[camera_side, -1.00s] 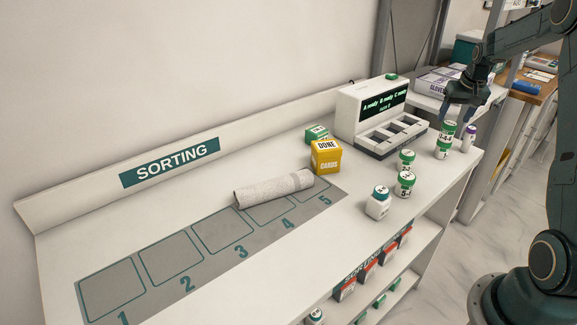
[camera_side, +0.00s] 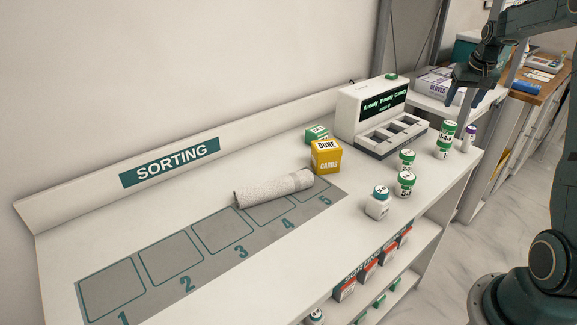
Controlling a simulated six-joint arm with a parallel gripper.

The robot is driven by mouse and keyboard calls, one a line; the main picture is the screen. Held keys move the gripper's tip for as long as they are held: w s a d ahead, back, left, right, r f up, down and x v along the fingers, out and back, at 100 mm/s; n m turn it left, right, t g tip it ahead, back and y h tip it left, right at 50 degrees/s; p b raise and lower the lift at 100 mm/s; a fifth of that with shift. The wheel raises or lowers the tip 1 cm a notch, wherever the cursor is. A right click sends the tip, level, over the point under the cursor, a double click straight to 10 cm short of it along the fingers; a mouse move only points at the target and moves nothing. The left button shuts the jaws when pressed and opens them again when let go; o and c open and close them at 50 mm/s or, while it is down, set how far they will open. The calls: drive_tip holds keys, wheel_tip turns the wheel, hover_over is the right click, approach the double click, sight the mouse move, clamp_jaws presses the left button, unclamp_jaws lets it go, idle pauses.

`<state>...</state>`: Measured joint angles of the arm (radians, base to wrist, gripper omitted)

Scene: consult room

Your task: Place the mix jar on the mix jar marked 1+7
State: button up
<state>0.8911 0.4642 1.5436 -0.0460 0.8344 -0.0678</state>
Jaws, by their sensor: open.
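Two white jars with green bands stand one on top of the other near the right end of the counter: an upper jar (camera_side: 446,131) and a lower jar (camera_side: 441,151). The upper label is too small to read surely, and no 1+7 mark is legible. Two more green-lidded jars, one farther back (camera_side: 406,161) and one nearer (camera_side: 405,185), stand to their left, apart from the stack. My gripper (camera_side: 463,100) is open and empty, above and slightly right of the stack, clear of it.
A purple-capped vial (camera_side: 468,138) stands close right of the stack. A white bottle (camera_side: 378,203) stands at the front edge. A white device (camera_side: 372,112), a yellow cards box (camera_side: 326,156) and a rolled towel (camera_side: 273,188) lie leftward. The numbered mat (camera_side: 215,260) is mostly clear.

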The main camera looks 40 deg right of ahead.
drive_tip(key=s+a+r+n+t, duration=0.1)
drive_tip(key=a+r, duration=0.2)
drive_tip(key=a, duration=0.5)
drive_tip(key=a+r+n, duration=0.2)
drive_tip(key=a+r, duration=0.1)
drive_tip(key=a, duration=0.6)
drive_tip(key=s+a+r+n+t, duration=0.1)
drive_tip(key=a+r, duration=0.3)
drive_tip(key=a, duration=0.4)
drive_tip(key=s+a+f+n+y, duration=0.1)
drive_tip(key=s+a+n, duration=0.1)
drive_tip(key=s+a, duration=0.5)
drive_tip(key=s+a+f+n+t+y, duration=0.1)
drive_tip(key=s+a+f+n, duration=0.1)
drive_tip(key=s+a, duration=0.6)
drive_tip(key=shift+a+f+n, duration=0.15)
drive_tip(key=shift+a+n, duration=0.35)
drive_tip(key=shift+a, duration=0.4)
